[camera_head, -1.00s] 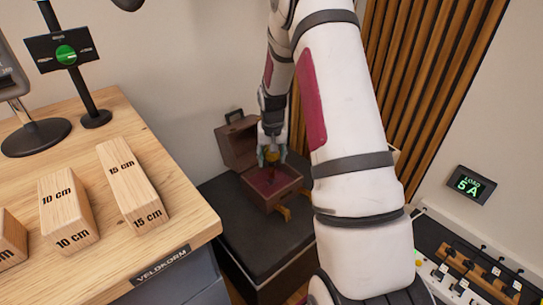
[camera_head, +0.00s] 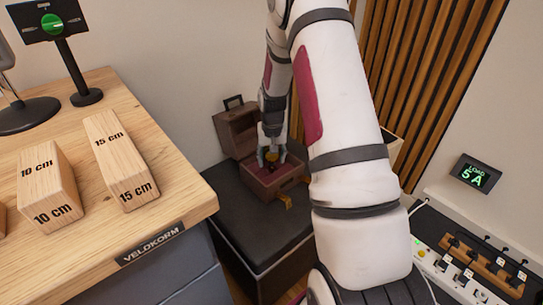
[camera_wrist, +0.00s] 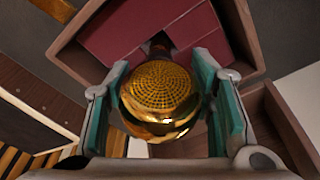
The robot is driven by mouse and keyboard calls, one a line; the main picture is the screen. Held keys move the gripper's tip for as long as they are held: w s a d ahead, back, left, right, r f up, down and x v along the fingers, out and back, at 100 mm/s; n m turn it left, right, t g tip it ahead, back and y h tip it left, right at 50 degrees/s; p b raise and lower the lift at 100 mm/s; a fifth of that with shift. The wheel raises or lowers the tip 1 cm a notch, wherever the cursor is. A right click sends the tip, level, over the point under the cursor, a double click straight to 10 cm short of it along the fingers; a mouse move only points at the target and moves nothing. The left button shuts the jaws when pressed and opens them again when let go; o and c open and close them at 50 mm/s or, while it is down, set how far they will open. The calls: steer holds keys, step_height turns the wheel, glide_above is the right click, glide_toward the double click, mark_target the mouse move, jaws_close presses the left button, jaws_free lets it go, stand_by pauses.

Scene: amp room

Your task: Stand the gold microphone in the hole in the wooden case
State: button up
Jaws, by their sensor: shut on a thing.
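The gold microphone (camera_wrist: 160,97) has a round mesh head and fills the middle of the wrist view. My gripper (camera_wrist: 163,75) is shut on it, with one teal finger pad on each side. In the head view, the gripper (camera_head: 271,150) and the gold head (camera_head: 270,157) are over the open wooden case (camera_head: 284,190). The red lining (camera_wrist: 105,40) shows beyond the microphone in the wrist view. A dark spot in the lining shows just behind the head; the hole and the microphone's lower end are mostly hidden, so I cannot tell whether it is inside.
The case's raised lid (camera_head: 238,132) stands at its back left. The case sits on a black-topped cabinet (camera_head: 250,222). A wooden table (camera_head: 150,215) with marked blocks (camera_head: 122,160) is at left. A switch panel (camera_head: 470,265) is at right.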

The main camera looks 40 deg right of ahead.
steer(key=o, duration=1.4)
steer(key=shift+o, duration=0.2)
step_height(320, 180, up, 12)
steer(key=s+a, duration=0.1)
steer(key=shift+s, duration=0.25)
steer(key=shift+f, duration=0.1)
